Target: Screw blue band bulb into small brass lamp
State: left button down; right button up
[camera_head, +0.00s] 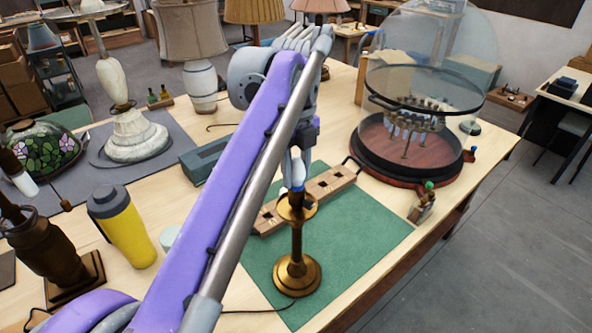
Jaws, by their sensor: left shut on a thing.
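The small brass lamp (297,262) stands upright on the green mat (357,228), its round base flat on it. My left gripper (297,160) reaches in from above and is directly over the lamp's top. It is shut on a white bulb (298,176) with a blue band low on it. The bulb is upright at the lamp's socket; I cannot tell how far it sits inside. My right gripper is not in view.
A wooden block with holes (332,184) lies behind the lamp. A glass dome (425,90) stands at the back right. A yellow tumbler (122,228) and a stone lamp (130,135) stand left of my arm. The mat's right part is clear.

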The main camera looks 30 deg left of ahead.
pick_arm(q)
jog(key=shift+c, duration=1.8)
grip_release()
